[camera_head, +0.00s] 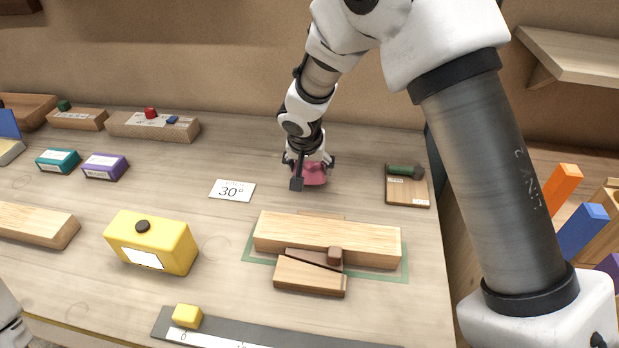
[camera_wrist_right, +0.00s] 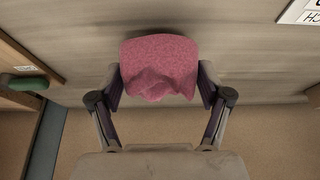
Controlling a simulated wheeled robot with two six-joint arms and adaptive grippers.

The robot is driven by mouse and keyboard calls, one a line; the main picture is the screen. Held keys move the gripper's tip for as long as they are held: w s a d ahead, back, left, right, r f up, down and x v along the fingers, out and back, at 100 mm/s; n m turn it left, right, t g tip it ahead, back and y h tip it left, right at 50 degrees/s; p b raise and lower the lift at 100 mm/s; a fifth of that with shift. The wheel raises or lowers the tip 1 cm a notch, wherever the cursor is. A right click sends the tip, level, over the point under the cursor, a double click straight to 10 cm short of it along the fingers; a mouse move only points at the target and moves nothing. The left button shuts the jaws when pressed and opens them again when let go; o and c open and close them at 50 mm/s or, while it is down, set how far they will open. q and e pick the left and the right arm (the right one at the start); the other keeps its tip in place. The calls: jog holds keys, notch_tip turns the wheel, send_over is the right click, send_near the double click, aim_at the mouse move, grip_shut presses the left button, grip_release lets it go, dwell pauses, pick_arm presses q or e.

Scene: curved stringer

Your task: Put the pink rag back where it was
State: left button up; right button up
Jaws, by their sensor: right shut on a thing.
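The pink rag (camera_head: 314,175) is at the back middle of the workbench in the head view, partly hidden by my right gripper (camera_head: 309,168). In the right wrist view the rag (camera_wrist_right: 160,66) is bunched between the two fingers of my right gripper (camera_wrist_right: 160,88), which is shut on it. The rag is at or just above the bench top; I cannot tell whether it touches. At the lower left edge of the head view a bit of white and dark metal shows, but my left gripper's fingers are not visible.
A card reading 30° (camera_head: 232,190) lies left of the rag. A small board with a green-handled tool (camera_head: 407,190) lies to the right. In front are wooden blocks (camera_head: 326,238) on a green-edged mat and a yellow box (camera_head: 152,242). Bare bench surrounds the rag.

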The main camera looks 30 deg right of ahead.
aim_at(308, 176)
notch_tip(308, 176, down, 3)
jog(key=shift+a+r, duration=0.1)
jog(key=shift+a, duration=0.05)
jog(key=shift+s+b, duration=0.1)
jog(key=shift+b, duration=0.3)
jog(key=o, duration=1.1)
jog(key=shift+c, duration=0.2)
jog(key=shift+r+p, duration=0.35)
jog(key=p+v, duration=0.2)
jog(key=v, duration=0.9)
